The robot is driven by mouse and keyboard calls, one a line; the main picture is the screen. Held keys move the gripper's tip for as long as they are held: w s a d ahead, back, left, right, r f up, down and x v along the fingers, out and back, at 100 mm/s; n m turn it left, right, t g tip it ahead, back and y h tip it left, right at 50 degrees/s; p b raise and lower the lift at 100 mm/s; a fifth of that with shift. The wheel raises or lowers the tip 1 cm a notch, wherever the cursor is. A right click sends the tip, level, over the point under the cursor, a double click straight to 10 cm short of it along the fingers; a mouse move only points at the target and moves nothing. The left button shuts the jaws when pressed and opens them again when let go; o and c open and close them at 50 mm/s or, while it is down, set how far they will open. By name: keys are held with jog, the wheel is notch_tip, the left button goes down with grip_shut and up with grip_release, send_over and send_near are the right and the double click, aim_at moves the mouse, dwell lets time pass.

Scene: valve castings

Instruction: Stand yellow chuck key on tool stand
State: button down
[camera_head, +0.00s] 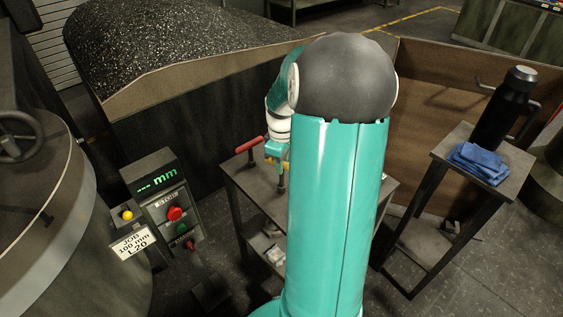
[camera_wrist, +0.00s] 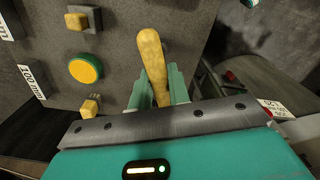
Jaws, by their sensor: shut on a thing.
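The yellow chuck key (camera_wrist: 151,55) is between the two green fingers of my gripper (camera_wrist: 160,82) in the wrist view. Its rounded yellow bar reaches out past the fingertips. In the head view my gripper (camera_head: 277,149) is over the small dark table (camera_head: 239,181), partly behind my arm. A bit of yellow and a dark rod (camera_head: 281,182) show below it. A red-handled tool (camera_head: 250,145) is at the table's left side, close to my gripper. I cannot tell which surface is the tool stand.
A control box (camera_head: 162,205) stands left of the table. At right, a side table (camera_head: 448,150) holds a black bottle (camera_head: 503,110) and blue cloth (camera_head: 479,162). A chip bin (camera_head: 190,120) stands behind.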

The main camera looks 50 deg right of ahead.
jog(key=shift+f, duration=0.3)
jog(key=c, duration=1.3)
grip_release()
jog(key=shift+o, duration=0.2)
notch_tip(320, 180, up, 14)
jog(key=shift+f, duration=0.15)
